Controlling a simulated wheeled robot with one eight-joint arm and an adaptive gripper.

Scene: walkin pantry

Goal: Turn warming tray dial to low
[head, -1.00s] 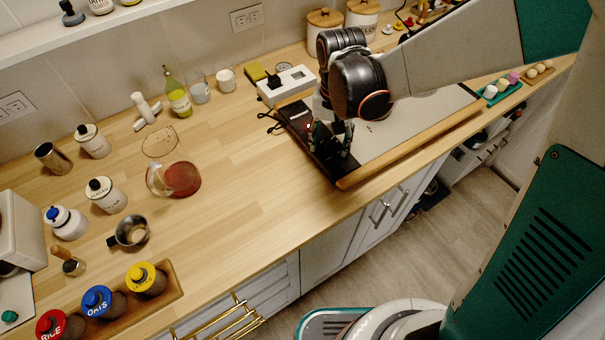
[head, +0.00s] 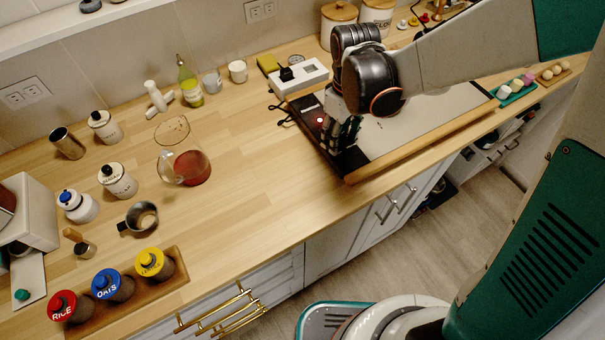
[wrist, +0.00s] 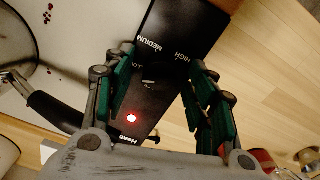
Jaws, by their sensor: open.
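The warming tray (head: 415,125) lies on the counter with a black control panel (head: 345,160) at its left end. In the wrist view the panel (wrist: 180,25) shows MEDIUM, HIGH and a partly hidden label beside my left finger. A red light (wrist: 131,118) glows near the word Heat. The dial (wrist: 148,84) is black on black; a small pale mark shows there, but its exact setting cannot be told. My gripper (wrist: 163,72) is open, with green fingers on either side of the dial area; whether they touch it cannot be told. In the head view my gripper (head: 345,132) is low over the panel.
A white boxy device (head: 300,78) stands behind the panel, with a dark cable beside it. A glass jug (head: 187,167) and several jars are further left. Canisters (head: 338,20) stand at the back. The counter just left of the tray is clear.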

